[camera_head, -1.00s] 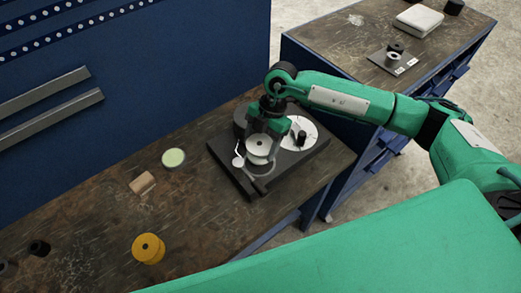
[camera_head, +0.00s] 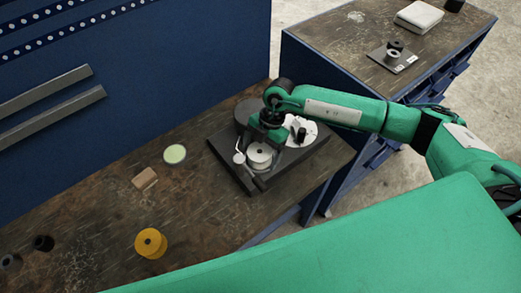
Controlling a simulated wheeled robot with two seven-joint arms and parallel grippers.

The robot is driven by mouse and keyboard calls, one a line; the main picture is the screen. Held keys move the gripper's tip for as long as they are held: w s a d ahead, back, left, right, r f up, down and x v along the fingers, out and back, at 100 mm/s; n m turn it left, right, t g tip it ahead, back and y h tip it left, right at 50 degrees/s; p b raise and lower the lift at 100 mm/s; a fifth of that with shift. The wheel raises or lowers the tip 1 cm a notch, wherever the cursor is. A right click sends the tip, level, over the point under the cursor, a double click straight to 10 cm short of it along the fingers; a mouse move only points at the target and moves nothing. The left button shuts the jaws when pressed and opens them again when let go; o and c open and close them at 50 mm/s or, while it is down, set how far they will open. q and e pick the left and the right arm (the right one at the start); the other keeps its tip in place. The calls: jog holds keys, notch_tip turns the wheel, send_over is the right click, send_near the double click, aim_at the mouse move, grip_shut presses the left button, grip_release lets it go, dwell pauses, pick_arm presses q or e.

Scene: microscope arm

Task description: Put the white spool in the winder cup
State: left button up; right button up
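The white spool (camera_head: 260,153) is at the front of the winder, a dark base plate (camera_head: 232,173) carrying a grey disc, a white disc and a small post. The spool looks upright, its round top with a dark centre hole facing up. It appears at the winder cup, but the cup is largely hidden, so I cannot tell how deep it sits. My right gripper (camera_head: 265,137) is just above and behind the spool, close to it. Its fingertips are hidden, so whether they grip the spool is unclear. My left gripper is out of view.
A yellow spool (camera_head: 150,243), a wooden block (camera_head: 145,179), a pale green disc (camera_head: 174,154) and dark small parts (camera_head: 42,243) stand on the bench left of the winder. A second bench (camera_head: 340,55) at the back right holds a plate with black-topped parts and a white box.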

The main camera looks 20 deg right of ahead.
jog(key=shift+r, duration=0.15)
jog(key=shift+r, duration=0.15)
jog(key=b+v, duration=0.3)
jog(key=v, duration=0.9)
jog(key=shift+a, duration=0.1)
